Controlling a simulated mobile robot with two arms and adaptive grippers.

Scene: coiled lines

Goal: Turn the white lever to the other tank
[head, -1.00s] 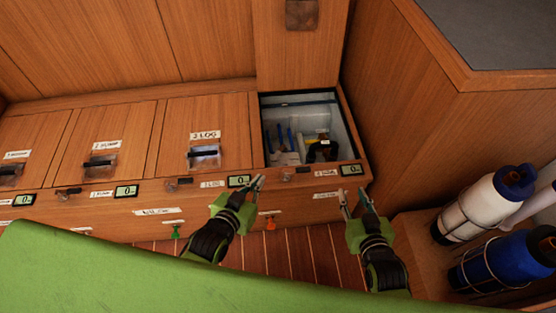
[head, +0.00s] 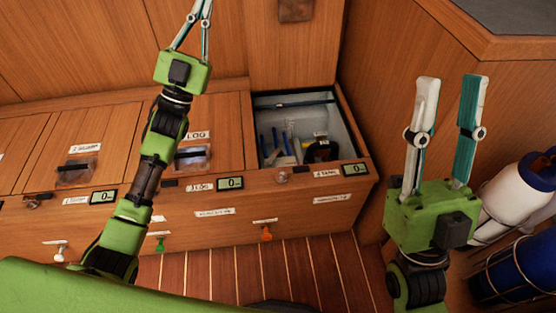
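A small white lever (head: 60,249) sits on the wooden locker front at the lower left of the head view, below a white label strip. A green lever (head: 161,242) and an orange lever (head: 267,233) are on the same front, farther right. My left gripper (head: 199,12) is raised at the top, above the locker lids and far from the white lever; its fingertips run close to the top edge. My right gripper (head: 452,82) points up at the right, open and empty, far from the levers.
An open locker compartment (head: 346,128) holds several tools. Small displays (head: 230,183) and labels line the front edge. A white bottle (head: 510,203) and a blue bottle (head: 535,266) stand at the right.

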